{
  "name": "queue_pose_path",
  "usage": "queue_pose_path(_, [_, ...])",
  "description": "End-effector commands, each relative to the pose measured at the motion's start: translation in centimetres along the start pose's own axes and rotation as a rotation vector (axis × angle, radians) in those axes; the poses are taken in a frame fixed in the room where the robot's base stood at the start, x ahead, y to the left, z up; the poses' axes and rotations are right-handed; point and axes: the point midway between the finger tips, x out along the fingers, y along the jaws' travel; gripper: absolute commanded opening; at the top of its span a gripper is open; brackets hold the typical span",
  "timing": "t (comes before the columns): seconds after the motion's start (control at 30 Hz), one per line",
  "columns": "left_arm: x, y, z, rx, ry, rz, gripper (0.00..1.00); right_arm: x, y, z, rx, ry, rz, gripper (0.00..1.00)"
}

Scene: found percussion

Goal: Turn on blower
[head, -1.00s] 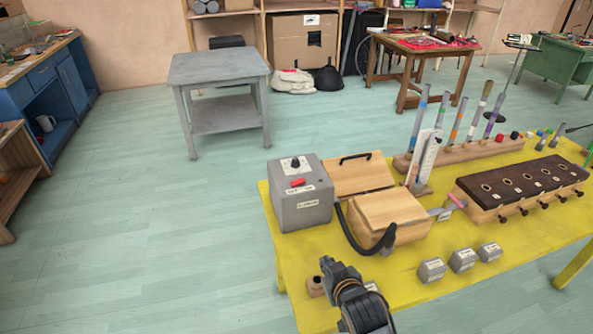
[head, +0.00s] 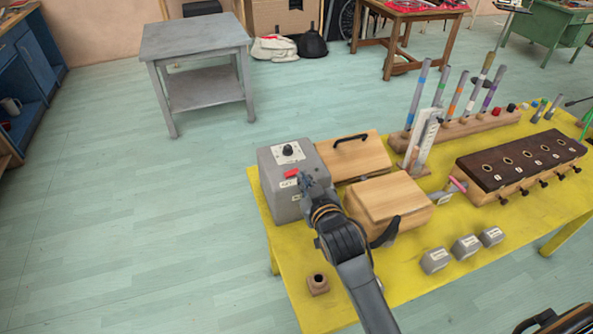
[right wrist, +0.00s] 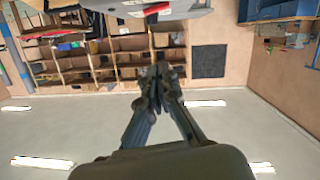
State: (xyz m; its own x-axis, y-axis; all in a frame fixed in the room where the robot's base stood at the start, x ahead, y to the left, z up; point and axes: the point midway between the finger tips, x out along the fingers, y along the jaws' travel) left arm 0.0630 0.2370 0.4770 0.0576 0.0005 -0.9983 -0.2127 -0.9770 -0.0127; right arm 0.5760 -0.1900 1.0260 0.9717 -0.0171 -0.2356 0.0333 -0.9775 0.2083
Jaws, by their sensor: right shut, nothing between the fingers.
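The blower is a grey box (head: 275,177) at the left end of the yellow table. Its top carries a black knob (head: 288,150) on a white plate and a red rocker switch (head: 291,173), with a small label below. My right gripper (head: 304,180) is shut and empty, right in front of the switch; whether it touches cannot be told. The gripper partly hides the box's right side. In the right wrist view the shut fingers (right wrist: 159,74) point toward the grey box edge with the red switch (right wrist: 157,9) at the top. My left gripper is not in view.
A wooden box (head: 388,200) and another with a black handle (head: 352,155) stand right of the blower. A small wooden block with a hole (head: 318,284) sits in front.

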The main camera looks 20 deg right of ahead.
Motion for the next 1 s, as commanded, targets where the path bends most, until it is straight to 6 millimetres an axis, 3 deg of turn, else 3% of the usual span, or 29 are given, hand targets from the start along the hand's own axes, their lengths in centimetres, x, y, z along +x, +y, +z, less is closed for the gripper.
queue_pose_path(0.33, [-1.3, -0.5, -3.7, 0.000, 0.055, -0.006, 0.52, 5.2, 0.1, -0.2, 0.001, -0.002, 0.000, 0.00])
queue_pose_path(0.63, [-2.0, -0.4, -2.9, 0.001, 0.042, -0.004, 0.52, 9.9, 0.0, -0.1, 0.000, -0.002, 0.000, 0.00])
queue_pose_path(0.8, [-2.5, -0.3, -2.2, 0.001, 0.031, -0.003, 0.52, 10.2, 0.0, 2.7, 0.000, -0.005, 0.000, 0.00])
queue_pose_path(1.0, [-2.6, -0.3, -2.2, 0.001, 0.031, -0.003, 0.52, 10.5, 0.0, 3.8, 0.001, -0.001, -0.001, 0.00])
